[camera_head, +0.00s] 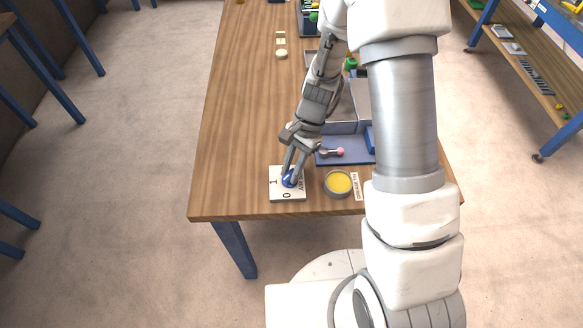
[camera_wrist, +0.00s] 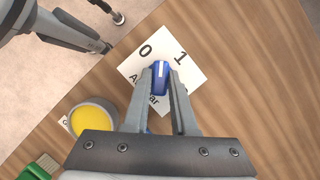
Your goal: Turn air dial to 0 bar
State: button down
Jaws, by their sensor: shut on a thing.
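The air dial is a blue knob (camera_head: 288,179) on a white square plate (camera_head: 291,196) near the table's front edge. In the wrist view the blue knob (camera_wrist: 160,78) has a pale mark on its face, and the plate (camera_wrist: 187,62) carries the numbers 0 and 1 and partly covered lettering. The pale mark points to the plate's upper edge, between the 0 and the 1. My gripper (camera_head: 289,178) reaches down onto the plate with its fingers on both sides of the knob. In the wrist view my gripper (camera_wrist: 161,80) is shut on the knob.
A round container with yellow contents (camera_head: 338,183) stands just right of the plate, with a small label beside it. Behind it is a blue tray (camera_head: 330,158) with a pink-ended lever (camera_head: 340,151). The table left of the plate is clear.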

jog(key=n+g+h, duration=0.1)
jog(key=n, duration=0.4)
jog(key=shift+w+a, duration=0.1)
jog(key=shift+h, duration=0.3)
dwell(0.4)
jog(key=c, duration=0.7)
grip_release()
jog(key=shift+v, duration=8.75)
jog(key=shift+w+f, duration=0.1)
